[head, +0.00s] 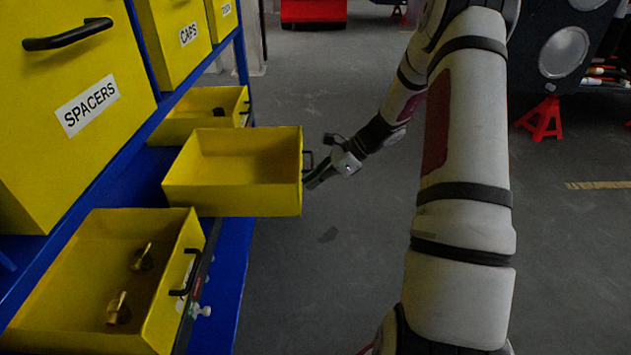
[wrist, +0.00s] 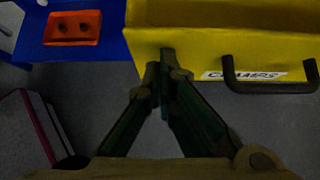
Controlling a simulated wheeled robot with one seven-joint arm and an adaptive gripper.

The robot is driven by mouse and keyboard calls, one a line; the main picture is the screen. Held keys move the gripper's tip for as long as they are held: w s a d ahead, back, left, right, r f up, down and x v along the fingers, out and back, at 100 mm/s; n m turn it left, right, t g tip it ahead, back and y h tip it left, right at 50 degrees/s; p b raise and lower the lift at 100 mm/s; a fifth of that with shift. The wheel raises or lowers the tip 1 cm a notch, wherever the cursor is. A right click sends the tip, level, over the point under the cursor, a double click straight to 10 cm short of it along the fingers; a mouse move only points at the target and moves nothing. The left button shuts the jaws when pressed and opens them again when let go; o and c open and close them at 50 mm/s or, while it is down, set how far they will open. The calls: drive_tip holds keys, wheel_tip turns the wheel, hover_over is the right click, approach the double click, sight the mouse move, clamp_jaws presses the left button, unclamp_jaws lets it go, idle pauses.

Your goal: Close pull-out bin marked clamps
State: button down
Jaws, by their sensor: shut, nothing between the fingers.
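The bin marked clamps (head: 235,197) is a yellow open-topped bin, pulled out from the blue rack in the head view. It looks empty inside. In the wrist view its yellow front (wrist: 185,55) carries a white label reading CLAMPS, partly hidden behind the black handle (wrist: 270,85). The handle (head: 308,160) also shows in the head view. My gripper (wrist: 164,82) is shut and empty, its fingertips at the bin's front, left of the label and handle in the wrist view. In the head view my gripper (head: 314,181) is by the front's lower part. I cannot tell whether it touches.
Another pulled-out yellow bin (head: 60,290) with brass fittings is nearer, and one (head: 190,125) lies beyond. Yellow bins marked SPACERS (head: 40,140) and CAPS (head: 170,60) sit above. An orange tray (wrist: 72,40) shows in the wrist view. The floor (head: 330,270) before the rack is clear.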

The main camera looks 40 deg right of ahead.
drive_tip(key=w+a, duration=0.7)
drive_tip(key=a, duration=0.3)
drive_tip(key=w+a+p, duration=0.1)
drive_tip(key=w+a, duration=0.6)
drive_tip(key=a, duration=0.4)
drive_tip(key=shift+w+a, duration=0.1)
drive_tip(key=shift+a, duration=0.05)
